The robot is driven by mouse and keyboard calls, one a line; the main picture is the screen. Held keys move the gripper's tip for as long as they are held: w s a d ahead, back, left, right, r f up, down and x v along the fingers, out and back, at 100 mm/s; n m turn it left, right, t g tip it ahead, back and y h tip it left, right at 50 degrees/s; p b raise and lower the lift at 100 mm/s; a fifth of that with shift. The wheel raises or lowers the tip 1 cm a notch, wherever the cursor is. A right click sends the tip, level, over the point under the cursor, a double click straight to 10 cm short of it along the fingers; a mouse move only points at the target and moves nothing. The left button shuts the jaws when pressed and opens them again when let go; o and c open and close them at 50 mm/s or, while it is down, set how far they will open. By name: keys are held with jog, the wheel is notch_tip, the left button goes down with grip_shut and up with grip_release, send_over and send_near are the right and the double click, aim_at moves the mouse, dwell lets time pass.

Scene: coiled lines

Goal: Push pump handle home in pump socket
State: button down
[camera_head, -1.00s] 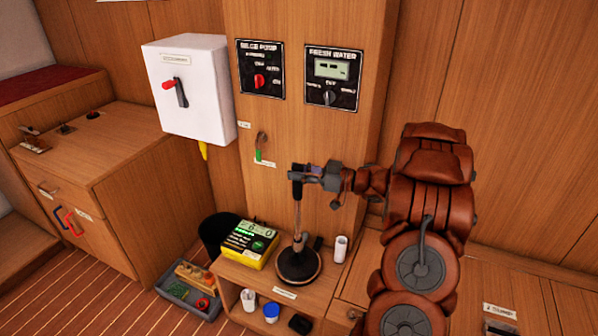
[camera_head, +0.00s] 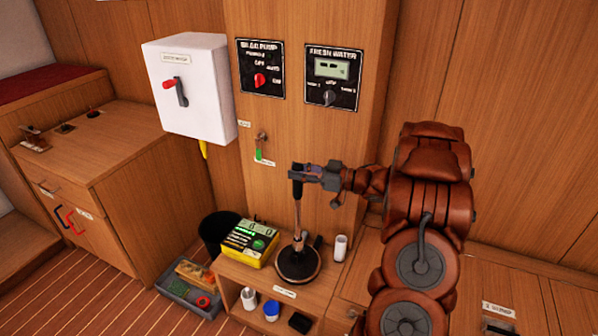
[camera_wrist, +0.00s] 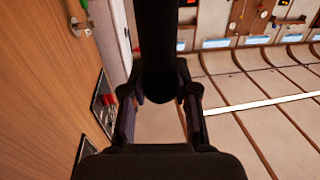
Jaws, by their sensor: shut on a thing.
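The pump handle (camera_head: 297,213) is a thin upright rod with a black grip at its top. My gripper (camera_head: 304,173) is shut on the grip, reaching in from the right. In the wrist view the black grip (camera_wrist: 158,50) stands between the two fingers. The pump (camera_head: 297,266) is a round black base on the low shelf, directly below the handle. The rod's lower end meets the pump at the pump socket (camera_head: 299,241). How deep it sits there is too small to tell. A short grey stub (camera_head: 317,241) rises beside it.
A yellow-green box (camera_head: 249,244) stands left of the pump, and a white cylinder (camera_head: 340,248) stands to its right. The wood panel behind carries two black switch panels and a small green-tipped lever (camera_head: 259,148). A grey tray (camera_head: 190,289) lies on the floor.

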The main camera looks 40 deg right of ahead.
jog(key=shift+f, duration=0.4)
dwell(0.3)
jog(key=c, duration=0.8)
grip_release()
jog(key=shift+o, duration=0.3)
jog(key=o, duration=0.3)
jog(key=shift+o, duration=0.2)
jog(key=shift+r, duration=0.15)
jog(key=shift+r+p, duration=2.4)
jog(key=shift+r, duration=0.95)
